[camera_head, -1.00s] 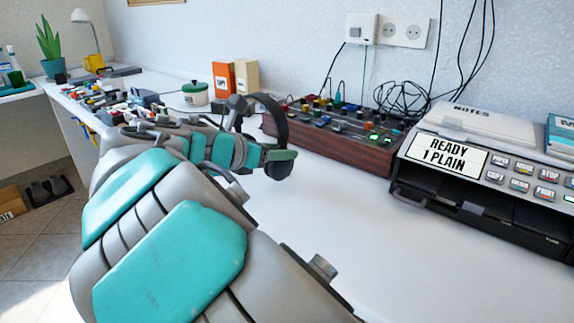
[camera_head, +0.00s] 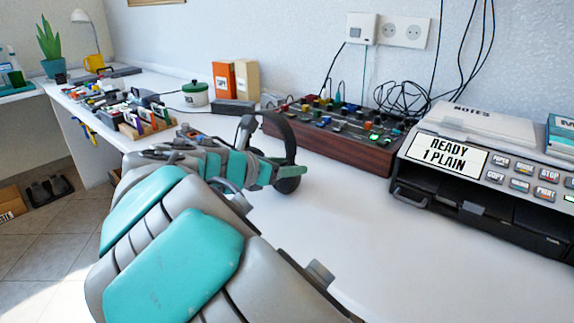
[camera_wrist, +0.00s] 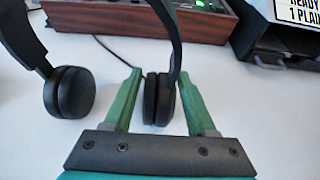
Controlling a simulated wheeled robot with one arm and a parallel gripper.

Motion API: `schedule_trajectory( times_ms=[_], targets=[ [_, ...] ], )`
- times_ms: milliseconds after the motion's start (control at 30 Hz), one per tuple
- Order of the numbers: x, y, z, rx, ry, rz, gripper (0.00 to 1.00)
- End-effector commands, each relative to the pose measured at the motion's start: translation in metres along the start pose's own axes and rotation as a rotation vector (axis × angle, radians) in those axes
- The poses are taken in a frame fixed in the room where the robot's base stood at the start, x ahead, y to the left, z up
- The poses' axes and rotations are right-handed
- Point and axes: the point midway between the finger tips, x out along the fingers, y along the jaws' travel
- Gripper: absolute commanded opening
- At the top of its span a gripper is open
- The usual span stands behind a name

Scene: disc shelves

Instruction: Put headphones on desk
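The black headphones (camera_head: 290,140) are at the end of my arm, low over or on the white desk (camera_head: 350,220); contact with the desk is hard to tell. In the wrist view one ear cup (camera_wrist: 160,98) is between the green fingers of my gripper (camera_wrist: 160,88), with narrow gaps on both sides. The fingers look open around it. The other ear cup (camera_wrist: 76,92) is outside the left finger. My arm hides part of the headphones in the head view.
A wood-sided control panel (camera_head: 335,137) with knobs stands behind the headphones. A printer (camera_head: 480,190) is at the right. A green pot (camera_head: 195,93), an orange box (camera_head: 223,80) and small clutter are at the back left. The desk's front middle is clear.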

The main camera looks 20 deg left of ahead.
Motion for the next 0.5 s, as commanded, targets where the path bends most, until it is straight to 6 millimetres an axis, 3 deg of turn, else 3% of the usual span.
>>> schedule_trajectory(
  times_ms=[133,500],
  targets=[
    [0.0,0.0001,-0.0002,0.0,0.0,0.0,0.73],
    [-0.0046,0.0006,0.0017,0.0,0.0,0.002,0.73]
  ],
)
